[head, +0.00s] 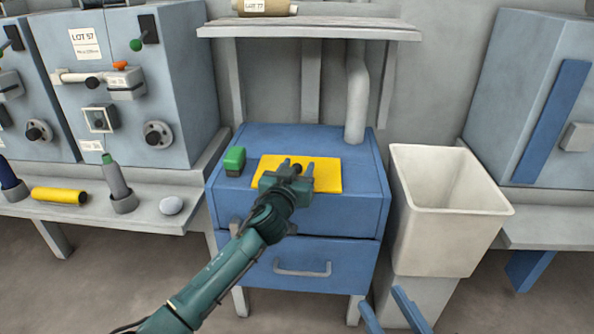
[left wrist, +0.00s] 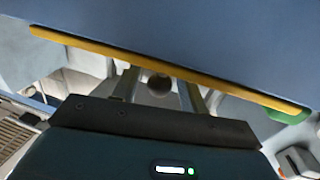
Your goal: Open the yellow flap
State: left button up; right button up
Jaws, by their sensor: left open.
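The yellow flap (head: 327,178) is a flat rectangular plate on top of the blue drawer cabinet (head: 352,222). It looks closed, lying flat. In the left wrist view the flap (left wrist: 85,46) is a thin edge-on strip along the blue surface. My left gripper (head: 299,164) is open and empty over the flap in the head view, hiding its middle. Its fingers point at the strip in the wrist view; I cannot tell whether they touch it. Two blue fingers of my right gripper (head: 380,298) show apart at the bottom of the head view, with nothing visible between them.
A green block (head: 234,161) sits left of the flap. A pale bin (head: 430,235) stands right of the cabinet, and a grey pipe (head: 356,100) rises behind. A shelf (head: 310,30) hangs above. The cabinet's front has a drawer handle (head: 302,271).

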pick_arm(q)
grip_shut()
dwell(0.4)
